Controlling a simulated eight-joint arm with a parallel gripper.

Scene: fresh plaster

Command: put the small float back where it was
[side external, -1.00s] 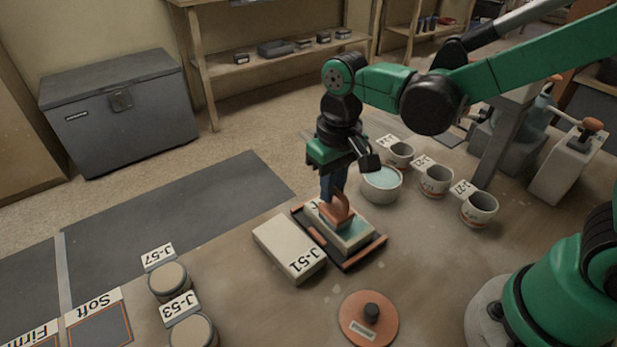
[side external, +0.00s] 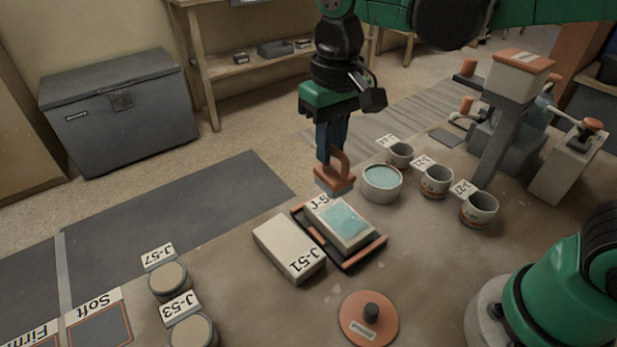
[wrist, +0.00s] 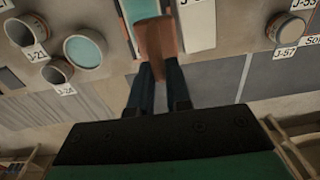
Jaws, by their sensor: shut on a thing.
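The small float, a terracotta-coloured block with a loop handle (side external: 335,178), is held in my gripper (side external: 335,155). My gripper is shut on its handle, and the float hangs above the far side of the tray (side external: 365,258), apart from the surface below. In the wrist view the float (wrist: 157,40) sits between the two dark fingers (wrist: 158,75). In the tray lies a pale block with a teal plaster top (side external: 343,220), its label partly hidden. A round bowl of teal material (side external: 382,183) stands just right of the float.
A pale block labelled J-51 (side external: 290,250) lies left of the tray. Several labelled cups (side external: 436,181) stand at the right. A round terracotta disc with a black knob (side external: 368,318) lies in front. Lidded jars (side external: 170,283) and a "Soft" mat (side external: 101,325) are at front left.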

